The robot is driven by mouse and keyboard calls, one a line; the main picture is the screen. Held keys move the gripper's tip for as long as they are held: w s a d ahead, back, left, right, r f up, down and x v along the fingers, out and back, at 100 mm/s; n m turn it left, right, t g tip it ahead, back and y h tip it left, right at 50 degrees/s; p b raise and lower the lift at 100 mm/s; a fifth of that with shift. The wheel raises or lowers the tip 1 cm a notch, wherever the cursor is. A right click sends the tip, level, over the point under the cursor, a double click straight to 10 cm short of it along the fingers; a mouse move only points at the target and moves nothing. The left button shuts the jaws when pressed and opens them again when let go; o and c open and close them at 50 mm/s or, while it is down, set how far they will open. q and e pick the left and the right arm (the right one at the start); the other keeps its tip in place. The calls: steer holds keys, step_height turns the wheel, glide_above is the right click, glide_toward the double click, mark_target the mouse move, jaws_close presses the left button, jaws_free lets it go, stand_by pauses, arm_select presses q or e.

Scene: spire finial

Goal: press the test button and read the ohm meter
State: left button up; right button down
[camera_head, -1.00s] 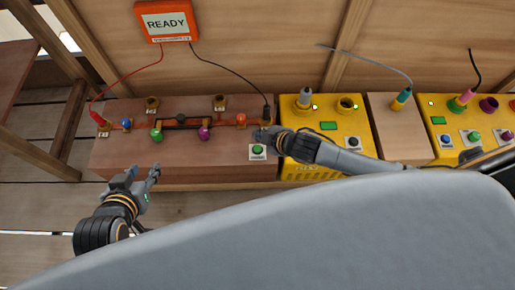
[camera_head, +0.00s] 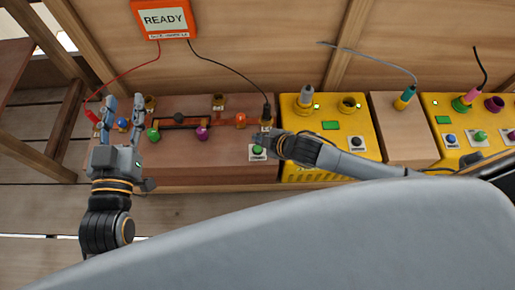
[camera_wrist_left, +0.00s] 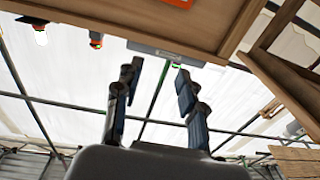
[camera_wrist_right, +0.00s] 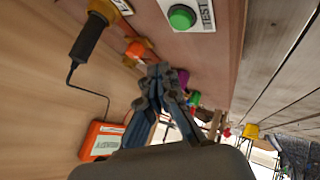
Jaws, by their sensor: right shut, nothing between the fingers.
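The ohm meter (camera_head: 163,19) is an orange box on the back wall whose screen reads READY. It also shows in the right wrist view (camera_wrist_right: 101,141). The green test button (camera_head: 257,149) sits on a white plate at the right end of the brown bench; in the right wrist view the button (camera_wrist_right: 182,17) is beside the word TEST. My right gripper (camera_head: 268,143) is shut and empty, just right of the button and apart from it. My left gripper (camera_head: 122,103) is open and empty, over the bench's left end, partly hiding the knobs there.
A red lead (camera_head: 128,76) and a black lead (camera_head: 236,69) run from the meter to the bench. Blue, green, purple and orange knobs stand on the bench (camera_head: 200,172). Yellow boxes (camera_head: 325,165) with plugs and buttons stand to the right.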

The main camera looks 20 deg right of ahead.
mark_target(259, 150)
steer(key=shift+f+b, duration=0.65)
steer(key=shift+b, duration=0.1)
step_height(259, 150, down, 2)
steer(key=shift+f+b, duration=0.2)
steer(key=shift+b, duration=0.4)
arm_select(q)
steer(key=s+r+t+h, duration=0.2)
steer(key=s+r+t, duration=0.3)
steer(key=r+t, duration=0.3)
steer(key=shift+s+d+r+h, duration=0.2)
steer(key=shift+r+h, duration=0.2)
steer(key=shift+r, duration=1.4)
arm_select(e)
steer(key=shift+f, duration=0.2)
arm_select(q)
steer(key=shift+w, duration=0.1)
arm_select(e)
steer(key=shift+f, duration=0.15)
steer(key=shift+f, duration=0.15)
arm_select(q)
steer(key=shift+w+f, duration=0.2)
steer(key=shift+f, duration=0.05)
arm_select(e)
steer(key=shift+f, duration=0.1)
